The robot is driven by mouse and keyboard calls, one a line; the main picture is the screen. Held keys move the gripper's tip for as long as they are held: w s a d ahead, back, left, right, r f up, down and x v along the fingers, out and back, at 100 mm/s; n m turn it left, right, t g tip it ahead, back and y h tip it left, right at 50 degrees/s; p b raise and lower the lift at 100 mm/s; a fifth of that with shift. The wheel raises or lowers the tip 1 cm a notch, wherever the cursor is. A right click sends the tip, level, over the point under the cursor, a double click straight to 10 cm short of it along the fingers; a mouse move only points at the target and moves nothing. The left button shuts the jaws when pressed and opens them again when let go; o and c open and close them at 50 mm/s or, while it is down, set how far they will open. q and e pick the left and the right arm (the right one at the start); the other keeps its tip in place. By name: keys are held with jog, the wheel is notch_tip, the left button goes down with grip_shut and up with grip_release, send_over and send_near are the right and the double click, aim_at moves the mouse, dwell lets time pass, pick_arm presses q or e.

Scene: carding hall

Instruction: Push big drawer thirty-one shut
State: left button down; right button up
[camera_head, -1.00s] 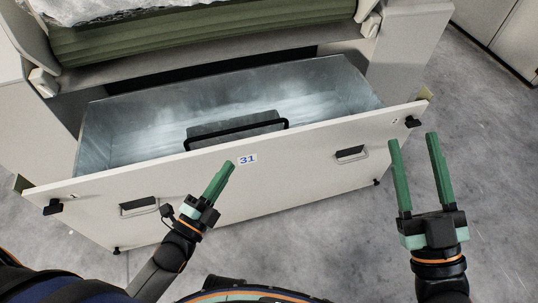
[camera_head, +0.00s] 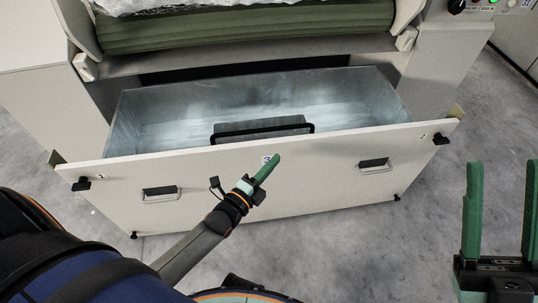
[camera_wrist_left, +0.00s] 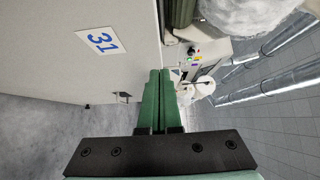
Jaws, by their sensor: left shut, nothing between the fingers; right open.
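The big drawer thirty-one (camera_head: 310,178) stands pulled out of the machine, with its metal inside showing and a black-handled box in it. Its white front carries the number 31 label, mostly covered by my left gripper in the head view but clear in the left wrist view (camera_wrist_left: 97,41). My left gripper (camera_head: 275,158) is shut and empty, its fingertips at the middle of the drawer front near the top edge. I cannot tell whether they touch it. It also shows in the left wrist view (camera_wrist_left: 160,75). My right gripper (camera_head: 504,168) is open and empty, to the right of the drawer.
The white machine (camera_head: 40,85) with a green roller (camera_head: 250,38) stands behind and above the drawer. Two recessed handles (camera_head: 160,193) and black corner catches (camera_head: 82,184) sit on the drawer front. Grey floor (camera_head: 400,240) is clear to the right.

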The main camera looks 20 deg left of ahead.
aim_at(277, 144)
pick_arm(q)
jog(key=shift+w+a+b, duration=0.35)
jog(key=shift+w+a, duration=0.8)
jog(key=shift+w, duration=0.25)
pick_arm(e)
jog(key=shift+w+f, duration=0.1)
jog(key=shift+f, duration=0.6)
